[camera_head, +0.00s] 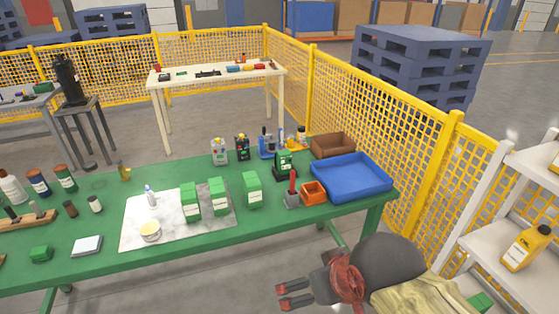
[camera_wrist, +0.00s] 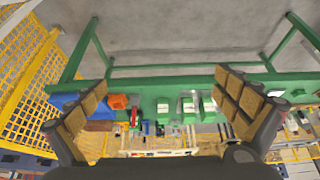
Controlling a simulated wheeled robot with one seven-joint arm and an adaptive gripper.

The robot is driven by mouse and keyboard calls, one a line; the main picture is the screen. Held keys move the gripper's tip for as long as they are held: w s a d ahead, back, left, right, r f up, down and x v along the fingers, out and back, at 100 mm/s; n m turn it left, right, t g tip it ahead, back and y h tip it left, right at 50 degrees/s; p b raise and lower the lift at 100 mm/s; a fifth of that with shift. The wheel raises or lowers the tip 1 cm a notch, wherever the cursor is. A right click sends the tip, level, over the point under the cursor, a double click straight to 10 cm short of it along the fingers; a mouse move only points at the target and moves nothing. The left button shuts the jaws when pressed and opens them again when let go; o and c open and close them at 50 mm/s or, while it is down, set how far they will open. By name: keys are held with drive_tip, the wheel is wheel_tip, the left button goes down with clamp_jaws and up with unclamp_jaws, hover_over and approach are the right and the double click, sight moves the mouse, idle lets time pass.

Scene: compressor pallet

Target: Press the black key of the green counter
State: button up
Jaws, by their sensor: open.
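A small green device with black parts (camera_head: 284,163) stands near the back right of the green table, left of the blue tray. It may be the green counter; its black key is too small to make out. In the wrist view I cannot tell it from the small things around it. My gripper (camera_head: 282,294) is in front of the table's near edge, low in the head view, well apart from the device. Its two fingers stand wide apart with nothing between them, as the wrist view (camera_wrist: 160,88) shows.
Near the device stand a red-handled tool (camera_head: 292,190), an orange bin (camera_head: 313,191), a blue tray (camera_head: 350,178), a brown bin (camera_head: 333,144) and green boxes (camera_head: 252,190). Yellow fencing (camera_head: 400,130) runs behind; a white shelf (camera_head: 485,215) is at right. Floor before the table is clear.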

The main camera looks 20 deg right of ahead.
drive_tip(key=shift+c, duration=1.3)
clamp_jaws()
idle(0.7)
idle(1.2)
